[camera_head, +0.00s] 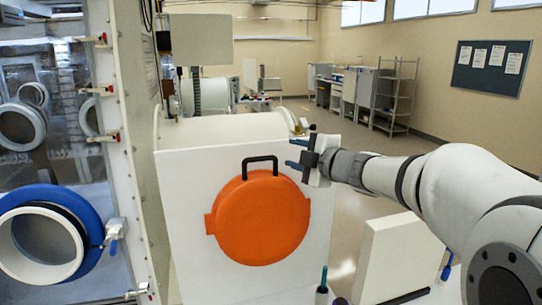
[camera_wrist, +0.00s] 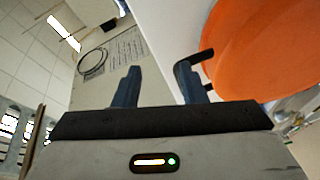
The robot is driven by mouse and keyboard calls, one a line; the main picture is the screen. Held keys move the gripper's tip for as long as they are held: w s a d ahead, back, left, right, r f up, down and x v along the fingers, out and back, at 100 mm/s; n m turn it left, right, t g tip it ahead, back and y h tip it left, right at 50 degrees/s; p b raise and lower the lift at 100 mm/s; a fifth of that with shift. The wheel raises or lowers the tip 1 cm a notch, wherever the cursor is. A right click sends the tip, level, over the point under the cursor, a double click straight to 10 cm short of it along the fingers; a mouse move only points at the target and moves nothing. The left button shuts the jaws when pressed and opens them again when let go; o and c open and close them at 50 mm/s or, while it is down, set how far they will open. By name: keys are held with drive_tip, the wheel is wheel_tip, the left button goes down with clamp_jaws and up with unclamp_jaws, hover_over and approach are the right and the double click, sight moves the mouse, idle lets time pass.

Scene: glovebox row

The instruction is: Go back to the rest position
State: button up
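My gripper (camera_head: 299,159) is at the end of my arm, which reaches in from the right in the head view. Its blue-tipped fingers point left, to the right of the orange round door (camera_head: 262,220) and its black handle (camera_head: 260,160). In the wrist view the two dark fingers (camera_wrist: 159,88) stand apart with nothing between them. The black handle (camera_wrist: 187,68) shows just beyond the right finger, beside the orange door (camera_wrist: 265,45). Whether finger and handle touch cannot be told. The door sits flat against a white panel (camera_head: 180,205).
A glovebox with a blue-ringed port (camera_head: 88,215) and red-tipped latches stands at left. A white block (camera_head: 395,255) stands below my arm. A shelf rack (camera_head: 395,95) and cabinets stand far back. Open floor lies behind my arm.

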drive_tip(key=s+d+f+m+g+h+b, duration=0.2)
drive_tip(key=s+d+f+m+h, duration=1.05)
drive_tip(key=m, duration=0.35)
drive_tip(key=s+a+f+m+g+y+b, duration=0.1)
drive_tip(key=s+f+m+g, duration=0.2)
drive_tip(key=s+f, duration=0.3)
drive_tip(key=s+a+f+m+g+y+b, duration=0.1)
drive_tip(key=s+f+g, duration=0.4)
drive_tip(key=s, duration=0.7)
drive_tip(key=shift+s+a+f+m+y, duration=0.35)
drive_tip(key=shift+s+a+f+m, duration=0.05)
drive_tip(key=shift+a+f+m, duration=0.45)
drive_tip(key=shift+d, duration=0.1)
